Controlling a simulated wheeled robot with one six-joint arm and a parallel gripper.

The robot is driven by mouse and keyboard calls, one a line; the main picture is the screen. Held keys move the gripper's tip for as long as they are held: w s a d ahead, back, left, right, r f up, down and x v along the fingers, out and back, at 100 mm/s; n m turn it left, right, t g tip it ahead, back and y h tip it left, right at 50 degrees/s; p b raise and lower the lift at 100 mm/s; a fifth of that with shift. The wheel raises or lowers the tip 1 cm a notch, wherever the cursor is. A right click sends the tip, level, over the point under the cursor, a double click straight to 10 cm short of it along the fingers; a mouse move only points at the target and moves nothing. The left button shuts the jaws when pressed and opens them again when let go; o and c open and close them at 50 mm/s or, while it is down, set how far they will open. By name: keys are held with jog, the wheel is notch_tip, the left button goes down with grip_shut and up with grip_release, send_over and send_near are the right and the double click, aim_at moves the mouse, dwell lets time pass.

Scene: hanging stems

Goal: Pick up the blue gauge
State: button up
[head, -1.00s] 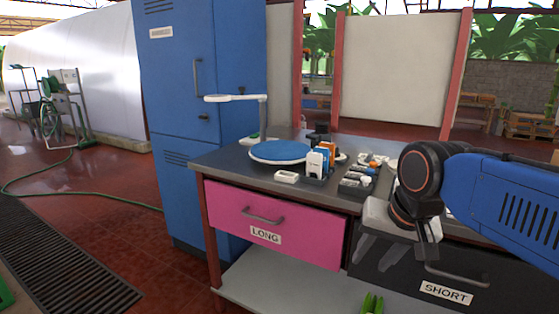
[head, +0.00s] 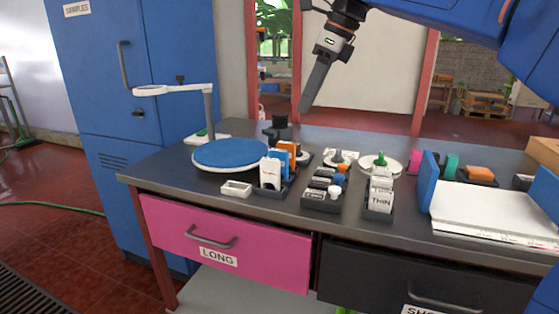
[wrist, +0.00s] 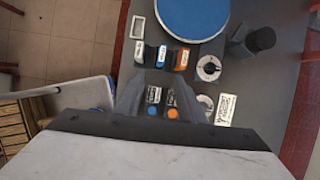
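A small blue-knobbed piece (head: 340,179), which looks like the blue gauge, sits in a dark tray (head: 322,205) on the bench among orange- and white-knobbed pieces. Its blue knob (wrist: 152,110) also shows in the wrist view, left of an orange knob (wrist: 173,113). I cannot tell its full shape. My gripper (head: 305,106) points down above the back of the bench in the head view, apart from the pieces. In the wrist view my gripper (wrist: 160,92) has its fingers spread, with nothing held between them.
A blue round pad (head: 238,153) and a lamp stand (head: 210,110) are at the left. A card holder (head: 268,190) stands left of the tray, and a holder marked THIN (head: 379,200) right of it. A white binder-like block (head: 490,210) fills the right.

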aim_at(279, 150)
jog(key=x, duration=1.1)
jog(key=a+x, duration=0.1)
jog(key=x, duration=0.5)
jog(key=shift+w, duration=0.4)
jog(key=shift+r, duration=0.1)
grip_shut()
